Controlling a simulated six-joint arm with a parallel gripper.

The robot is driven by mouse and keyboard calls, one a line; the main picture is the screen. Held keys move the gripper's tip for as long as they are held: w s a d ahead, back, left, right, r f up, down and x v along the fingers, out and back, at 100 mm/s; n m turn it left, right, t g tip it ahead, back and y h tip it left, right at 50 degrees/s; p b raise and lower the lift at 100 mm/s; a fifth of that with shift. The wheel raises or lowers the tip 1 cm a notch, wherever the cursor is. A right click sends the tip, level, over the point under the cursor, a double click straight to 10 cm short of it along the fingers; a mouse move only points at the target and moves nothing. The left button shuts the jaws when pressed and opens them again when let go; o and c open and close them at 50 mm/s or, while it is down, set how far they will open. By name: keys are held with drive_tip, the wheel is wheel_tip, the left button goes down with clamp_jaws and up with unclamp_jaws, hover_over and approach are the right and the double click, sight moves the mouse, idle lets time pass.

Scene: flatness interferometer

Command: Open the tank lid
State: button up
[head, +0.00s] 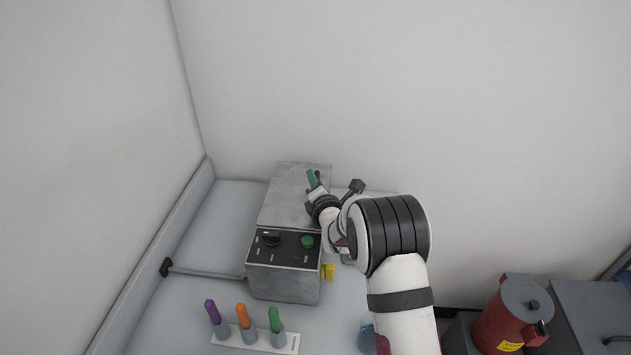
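The tank (283,284) is a grey metal box on the bench, with a dark control panel on its sloping front. Its flat grey lid (293,197) lies over the top and looks closed. My gripper (314,189) is over the lid's right side, coming in from the right. A small teal piece (312,178) shows at the fingertips. I cannot tell whether it is held or is part of the lid. The fingers are small and dark here, so their opening is unclear.
A white rack (255,346) with purple, orange and green-topped tubes stands in front of the tank. A yellow piece (328,271) is at the tank's right side. A red canister (508,318) stands at the lower right. The bench left of the tank is mostly clear.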

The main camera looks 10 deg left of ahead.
clamp_jaws()
idle(1.4)
